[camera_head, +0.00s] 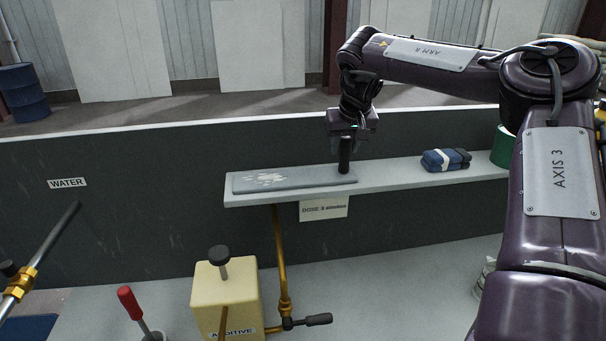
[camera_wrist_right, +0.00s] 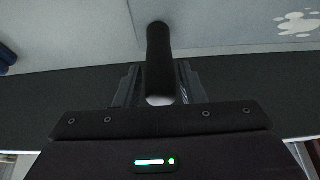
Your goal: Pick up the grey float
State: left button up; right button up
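The grey float (camera_head: 215,178) is a long flat grey slab with white smears, lying on the shelf along the dark wall. Its black upright handle (camera_head: 344,160) stands at the slab's right end. My right gripper (camera_head: 347,137) is above the handle, pointing down. In the right wrist view, the handle (camera_wrist_right: 160,55) reaches up between the two fingers (camera_wrist_right: 160,85). A narrow gap seems to show on each side, so the gripper looks open around the handle's top. The slab (camera_wrist_right: 240,30) shows partly there. My left gripper is not in view.
The shelf (camera_head: 400,172) also holds a folded blue cloth bundle (camera_head: 446,160) and a green round thing (camera_head: 502,148) to the right. A DOSE label (camera_head: 324,208) hangs below. In front are a cream ADDITIVE box (camera_head: 226,295), a brass pipe (camera_head: 280,255) and a red-handled lever (camera_head: 130,303).

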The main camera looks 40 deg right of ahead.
grip_shut()
jog(key=shift+w, duration=0.15)
